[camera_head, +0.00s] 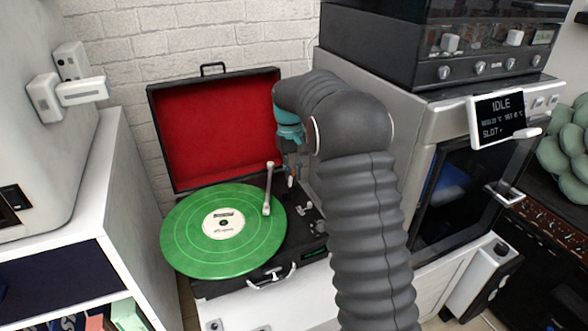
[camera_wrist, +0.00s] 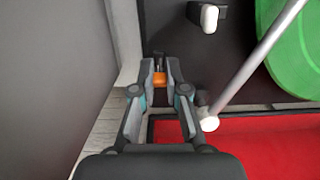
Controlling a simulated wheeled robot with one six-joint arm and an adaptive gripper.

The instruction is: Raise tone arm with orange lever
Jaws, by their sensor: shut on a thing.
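The record player (camera_head: 222,280) is an open case with a red-lined lid (camera_head: 217,130) and a green record (camera_head: 190,240). The pale tone arm (camera_head: 268,188) reaches over the record's right part; I cannot tell whether its tip touches. In the wrist view, the silver tone arm (camera_wrist: 258,57) runs up and right from its white end (camera_wrist: 209,123). The orange lever (camera_wrist: 159,78) sits between my gripper's (camera_wrist: 160,71) fingertips, which are closed on it, beside the tone arm's rear end. In the head view, my gripper (camera_head: 290,168) is partly hidden by my arm.
A silver machine (camera_head: 430,115) with an IDLE screen (camera_head: 500,118) stands close on the right. A white cabinet (camera_head: 75,215) stands on the left. The raised lid and the brick wall (camera_head: 130,55) bound the back. A white-tipped control (camera_wrist: 209,18) is near the lever.

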